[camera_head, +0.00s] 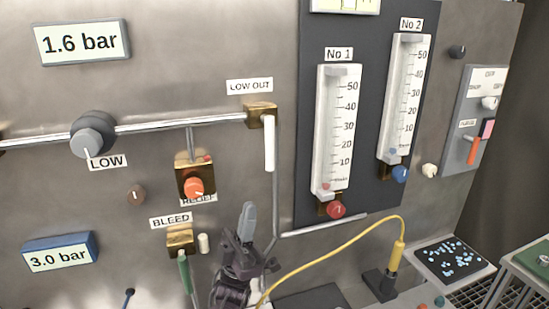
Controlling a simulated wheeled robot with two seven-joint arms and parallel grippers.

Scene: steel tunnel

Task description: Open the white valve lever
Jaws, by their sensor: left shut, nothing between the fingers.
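The white valve lever (269,143) hangs straight down from the brass valve body (261,112) under the LOW OUT label (250,86) in the head view. My left gripper (248,222) is below the lever and slightly left of it, pointing up. Its grey fingers are shut with nothing between them, and a gap separates the tips from the lever's lower end. My right gripper is not in view.
A steel pipe (160,125) runs left from the valve to the LOW regulator knob (92,143). The BLEED valve (181,240) with a green lever is left of my gripper. A yellow cable (335,231) arcs to the right. Two flowmeters (338,130) stand right of the lever.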

